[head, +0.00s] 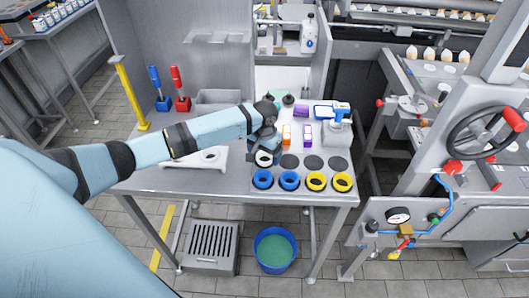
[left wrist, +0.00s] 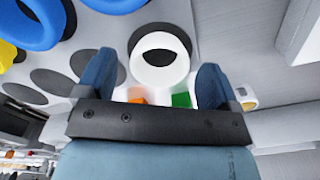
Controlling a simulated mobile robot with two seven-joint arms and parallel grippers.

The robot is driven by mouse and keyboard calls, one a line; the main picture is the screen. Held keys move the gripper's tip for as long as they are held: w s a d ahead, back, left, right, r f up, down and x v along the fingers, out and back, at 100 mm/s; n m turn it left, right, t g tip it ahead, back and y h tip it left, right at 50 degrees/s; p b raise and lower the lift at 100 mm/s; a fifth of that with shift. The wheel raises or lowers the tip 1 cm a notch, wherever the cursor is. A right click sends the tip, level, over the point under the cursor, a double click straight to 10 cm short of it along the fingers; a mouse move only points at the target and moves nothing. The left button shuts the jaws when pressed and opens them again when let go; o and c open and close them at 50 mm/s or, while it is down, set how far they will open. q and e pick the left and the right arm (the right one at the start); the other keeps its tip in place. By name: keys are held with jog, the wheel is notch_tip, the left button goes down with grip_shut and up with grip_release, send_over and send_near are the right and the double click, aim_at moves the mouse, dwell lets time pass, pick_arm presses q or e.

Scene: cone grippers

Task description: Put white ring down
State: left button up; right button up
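The white ring (head: 264,159) lies at the left end of the back row of dark round spots on the grey table (head: 225,184). In the left wrist view the white ring (left wrist: 160,74) sits over a dark disc (left wrist: 135,38), its hole showing dark. My left gripper (head: 265,146) is just above and behind it, pointing down. In the left wrist view its two blue fingers (left wrist: 155,78) stand apart on either side of the ring, with a small gap visible at each side. My right gripper is not in view.
Two blue rings (head: 263,187) and two yellow rings (head: 316,189) fill the front row. Bare dark spots (head: 313,162) lie right of the white ring. Orange and purple blocks (head: 286,140) and a grey dispenser (head: 337,132) stand behind. A white holder (head: 208,157) is at left.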

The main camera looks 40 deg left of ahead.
pick_arm(q)
jog(key=shift+r, duration=0.15)
notch_tip(320, 180, up, 12)
dwell(0.4)
dwell(0.4)
